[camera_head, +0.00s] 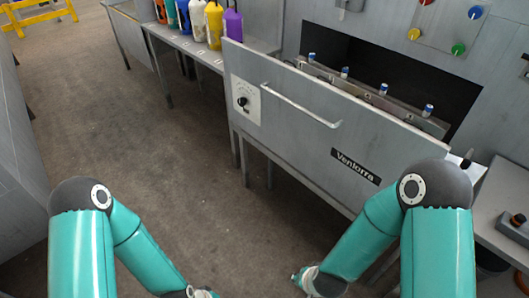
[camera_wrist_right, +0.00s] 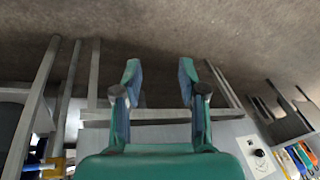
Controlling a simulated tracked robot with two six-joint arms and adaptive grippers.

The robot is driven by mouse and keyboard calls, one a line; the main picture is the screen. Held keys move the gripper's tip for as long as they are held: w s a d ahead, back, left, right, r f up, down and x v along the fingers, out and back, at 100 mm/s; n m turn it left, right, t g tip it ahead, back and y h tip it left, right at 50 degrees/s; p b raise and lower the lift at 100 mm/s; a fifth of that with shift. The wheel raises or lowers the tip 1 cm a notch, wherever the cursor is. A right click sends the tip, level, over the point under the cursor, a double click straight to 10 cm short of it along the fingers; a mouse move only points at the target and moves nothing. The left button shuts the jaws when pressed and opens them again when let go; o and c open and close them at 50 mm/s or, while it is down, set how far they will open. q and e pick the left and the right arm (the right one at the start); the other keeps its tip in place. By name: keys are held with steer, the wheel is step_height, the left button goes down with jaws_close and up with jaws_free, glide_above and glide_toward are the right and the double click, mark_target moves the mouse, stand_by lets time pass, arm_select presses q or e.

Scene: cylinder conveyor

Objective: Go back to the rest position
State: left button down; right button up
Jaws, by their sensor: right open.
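My right gripper (camera_wrist_right: 160,72) shows in the right wrist view with its two teal fingers spread apart and nothing between them. The floor and a grey metal frame lie beyond it. In the head view both my arms hang low and bend inward at the bottom of the picture. My left arm runs off the bottom edge, and the left gripper is out of the picture. Several small white and blue cylinders (camera_head: 382,89) stand in a row on the conveyor (camera_head: 431,124) inside the dark opening of the machine.
The grey machine front (camera_head: 310,112), with a handle, a dial and a "Ventorra" label, stands ahead to the right. A side table (camera_head: 199,51) with coloured bottles (camera_head: 214,25) is at the back. A button panel (camera_head: 439,32) is at upper right. Brown floor (camera_head: 150,130) is clear to the left.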

steer(key=s+d+f+g, duration=0.1)
steer(key=s+d+f, duration=0.2)
steer(key=d, duration=0.2)
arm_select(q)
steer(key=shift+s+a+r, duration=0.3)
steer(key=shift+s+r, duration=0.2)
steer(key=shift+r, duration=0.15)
arm_select(e)
steer(key=s+a+n+y, duration=0.1)
steer(key=s+a+g, duration=0.1)
steer(key=s, duration=0.1)
steer(key=s+a+n+y, duration=0.1)
steer(key=shift+s+a+f+n+g+y, duration=0.2)
steer(key=shift+a+f+n+g+y, duration=0.1)
steer(key=shift+a+f+g, duration=0.1)
steer(key=shift+d, duration=0.1)
